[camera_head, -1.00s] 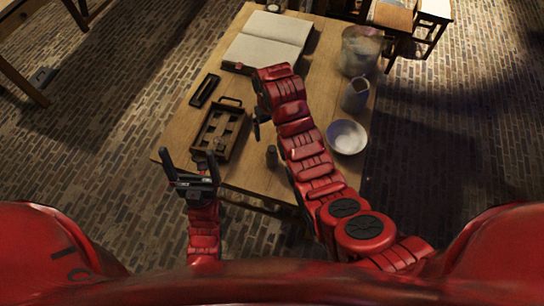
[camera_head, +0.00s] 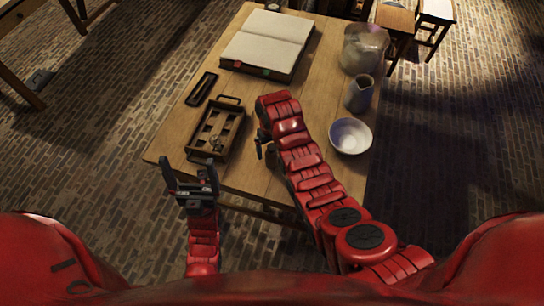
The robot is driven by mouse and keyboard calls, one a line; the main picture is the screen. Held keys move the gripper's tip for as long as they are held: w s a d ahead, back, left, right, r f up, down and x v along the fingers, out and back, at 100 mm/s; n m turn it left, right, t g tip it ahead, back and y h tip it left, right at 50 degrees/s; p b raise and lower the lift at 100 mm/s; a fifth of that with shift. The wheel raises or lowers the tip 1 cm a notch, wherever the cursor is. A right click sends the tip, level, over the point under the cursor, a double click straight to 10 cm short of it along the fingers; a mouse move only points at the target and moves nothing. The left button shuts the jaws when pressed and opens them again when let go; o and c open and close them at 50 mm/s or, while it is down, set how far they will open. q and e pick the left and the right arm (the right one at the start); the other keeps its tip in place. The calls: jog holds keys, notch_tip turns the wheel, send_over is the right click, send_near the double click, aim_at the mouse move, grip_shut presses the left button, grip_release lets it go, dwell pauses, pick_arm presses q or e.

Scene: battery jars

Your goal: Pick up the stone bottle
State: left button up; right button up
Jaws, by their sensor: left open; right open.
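A grey stone-coloured bottle (camera_head: 360,94) with a wide lip stands upright toward the right side of the wooden table (camera_head: 320,95), between the glass jar and the white bowl. My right gripper (camera_head: 261,146) is open, left of the bottle and well apart from it, by the right side of the wooden tray. My own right forearm hides part of this gripper. My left gripper (camera_head: 189,178) is open and empty, fingers pointing up in the picture, at the near left edge of the table.
A clear glass jar (camera_head: 363,50) stands behind the bottle and a white bowl (camera_head: 350,136) in front. An open book (camera_head: 268,42) lies at the back. A wooden tray (camera_head: 236,118) and a narrow dark case (camera_head: 201,89) lie at left. Bare tabletop separates book and bowl.

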jog(key=shift+w+d+f+p, duration=0.1)
jog(key=shift+f+p, duration=0.5)
jog(key=shift+f, duration=1.25)
jog(key=shift+c, duration=0.2)
grip_shut()
jog(key=shift+r, duration=0.2)
